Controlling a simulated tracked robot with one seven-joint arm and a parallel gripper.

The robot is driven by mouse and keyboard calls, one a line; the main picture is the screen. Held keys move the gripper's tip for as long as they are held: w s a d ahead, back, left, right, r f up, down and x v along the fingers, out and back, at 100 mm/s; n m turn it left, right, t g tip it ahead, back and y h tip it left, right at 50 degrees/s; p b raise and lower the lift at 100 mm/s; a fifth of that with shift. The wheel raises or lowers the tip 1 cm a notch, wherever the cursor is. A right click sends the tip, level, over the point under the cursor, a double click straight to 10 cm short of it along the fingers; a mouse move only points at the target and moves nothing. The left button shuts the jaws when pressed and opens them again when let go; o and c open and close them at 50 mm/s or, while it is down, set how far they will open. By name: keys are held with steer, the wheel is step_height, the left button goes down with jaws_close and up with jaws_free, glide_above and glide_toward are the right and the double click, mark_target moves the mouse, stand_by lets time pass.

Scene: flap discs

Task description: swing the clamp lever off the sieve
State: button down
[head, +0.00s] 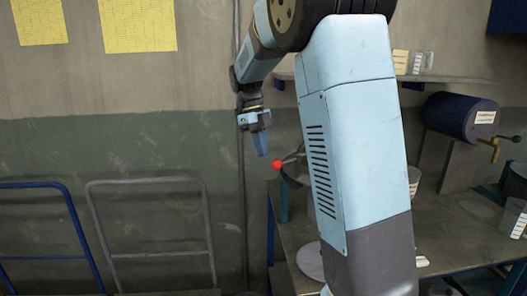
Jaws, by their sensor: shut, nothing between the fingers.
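My gripper (262,150) hangs from my bent arm at the middle of the head view, with its blue fingers pointing down and shut. A red ball knob (277,163) shows just right of and slightly below the fingertips, and I cannot tell whether they touch. A dark lever (292,157) runs from the knob up and right, and my arm hides its far end. What looks like the round rim of the sieve (292,178) shows below it at the bench's left end, mostly hidden behind my arm.
A workbench (450,235) spans the right side, with a blue drum with a brass tap (462,117) on a stand. A wall shelf (450,79) is above. Metal rail frames (150,182) stand against the wall at left. The space left of my gripper is clear.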

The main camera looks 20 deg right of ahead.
steer(key=shift+s+d+f, duration=0.1)
steer(key=shift+s+d, duration=0.15)
steer(key=shift+s, duration=0.2)
steer(key=shift+s+d+f, duration=0.1)
steer(key=shift+s+d, duration=0.15)
steer(key=shift+s, duration=0.2)
